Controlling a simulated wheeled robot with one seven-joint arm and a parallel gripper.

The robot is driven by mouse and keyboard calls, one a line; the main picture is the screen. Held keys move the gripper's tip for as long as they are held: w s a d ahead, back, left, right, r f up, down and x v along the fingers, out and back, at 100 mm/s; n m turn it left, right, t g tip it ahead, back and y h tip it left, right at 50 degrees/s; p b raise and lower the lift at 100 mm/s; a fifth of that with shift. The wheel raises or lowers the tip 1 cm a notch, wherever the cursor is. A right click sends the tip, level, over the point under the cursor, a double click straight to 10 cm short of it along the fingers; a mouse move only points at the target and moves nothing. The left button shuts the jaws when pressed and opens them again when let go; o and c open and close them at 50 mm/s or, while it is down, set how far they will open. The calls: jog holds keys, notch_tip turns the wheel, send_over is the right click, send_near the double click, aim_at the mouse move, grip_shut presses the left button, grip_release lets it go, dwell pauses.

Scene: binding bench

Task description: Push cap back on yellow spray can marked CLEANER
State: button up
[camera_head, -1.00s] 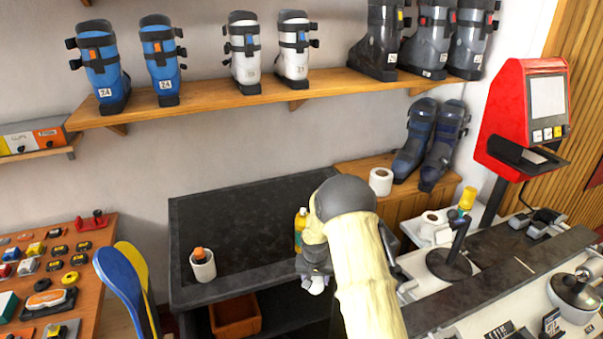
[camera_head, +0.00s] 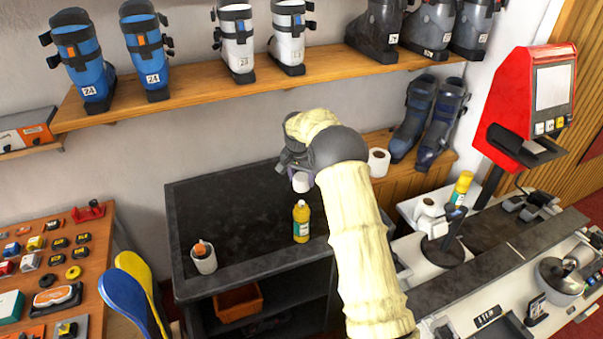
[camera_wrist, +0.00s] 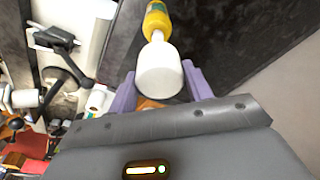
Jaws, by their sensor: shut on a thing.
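A yellow can (camera_head: 301,224) with a narrower pale top stands upright near the front edge of the dark bench; its label is too small to read. It also shows at the top of the wrist view (camera_wrist: 157,20), with a white nozzle. My gripper (camera_head: 294,168) is shut on a white cap (camera_head: 301,183), held above and slightly behind the can's top in the picture. In the wrist view the cap (camera_wrist: 160,72) sits between the two purple fingers. I cannot tell the exact gap between cap and can, but they look apart.
A white cup (camera_head: 203,261) with an orange-topped thing stands left on the dark bench (camera_head: 240,205). Another yellow can (camera_head: 462,186) stands at the right counter. A paper roll (camera_head: 379,162) sits behind my arm. A boot shelf (camera_head: 200,103) runs above. The bench's middle is clear.

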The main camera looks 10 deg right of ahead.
jog(key=b, duration=0.3)
send_over(302, 201)
jog(key=shift+f, duration=2.4)
jog(key=shift+a+f, duration=0.2)
jog(key=shift+f, duration=0.2)
jog(key=shift+s, duration=0.15)
jog(key=shift+d, duration=0.15)
jog(key=shift+a+r, duration=0.1)
jog(key=shift+a, duration=0.1)
jog(key=shift+d, duration=0.15)
jog(key=shift+f+b, duration=1.35)
jog(key=shift+f, duration=0.7)
dwell(0.5)
